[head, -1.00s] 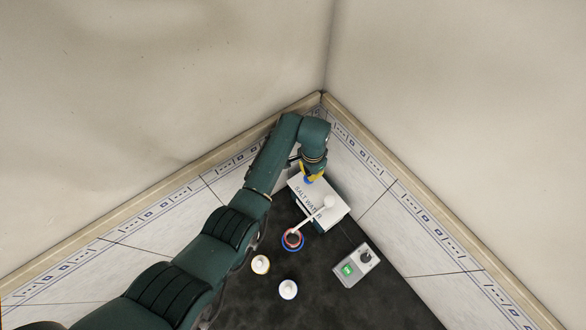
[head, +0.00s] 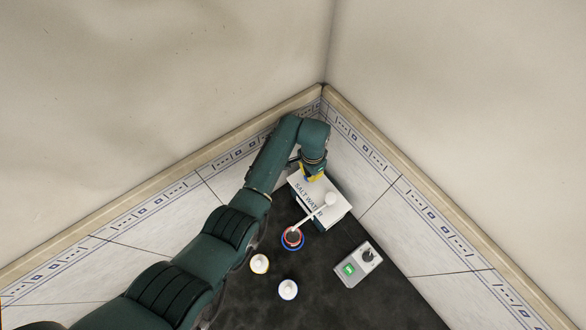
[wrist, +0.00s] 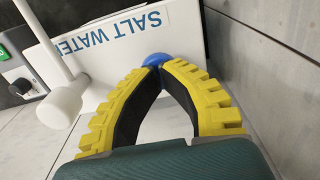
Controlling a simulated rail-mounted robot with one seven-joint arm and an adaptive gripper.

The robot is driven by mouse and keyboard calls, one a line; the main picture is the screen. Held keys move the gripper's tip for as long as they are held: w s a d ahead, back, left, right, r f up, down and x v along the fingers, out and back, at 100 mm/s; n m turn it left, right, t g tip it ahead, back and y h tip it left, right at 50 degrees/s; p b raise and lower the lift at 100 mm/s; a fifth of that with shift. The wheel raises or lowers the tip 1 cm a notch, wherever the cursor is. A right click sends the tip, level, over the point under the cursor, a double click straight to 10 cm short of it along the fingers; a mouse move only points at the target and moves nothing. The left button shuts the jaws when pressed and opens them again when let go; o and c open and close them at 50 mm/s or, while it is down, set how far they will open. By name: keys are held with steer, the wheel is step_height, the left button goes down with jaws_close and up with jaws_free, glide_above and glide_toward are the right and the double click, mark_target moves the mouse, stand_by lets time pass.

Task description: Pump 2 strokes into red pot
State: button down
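The white box lettered SALT WATER (head: 304,195) stands near the corner, and it also shows in the wrist view (wrist: 112,52). A white spout (head: 312,216) runs from a white round head (head: 330,199) on the box to the red pot (head: 292,238), its tip over the mouth. The pot has a red rim, a dark inside and a blue ring around it. My gripper (wrist: 163,68) has yellow-and-black fingers, with tips nearly together at a blue knob (wrist: 154,58) by the box's edge. The tips seem to touch the knob from above, not enclose it.
A yellow-rimmed pot with a white top (head: 259,264) and a white pot (head: 288,290) stand near the red pot. A grey device (head: 346,279) with a green display and dark knob is at right. Walls close in behind the box. The dark mat (head: 390,308) is clear at front right.

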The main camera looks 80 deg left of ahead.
steer(key=shift+f, duration=0.45)
steer(key=shift+r+p, duration=2.15)
steer(key=shift+r, duration=0.35)
step_height(320, 180, up, 4)
steer(key=p, duration=0.4)
steer(key=shift+r, duration=1.05)
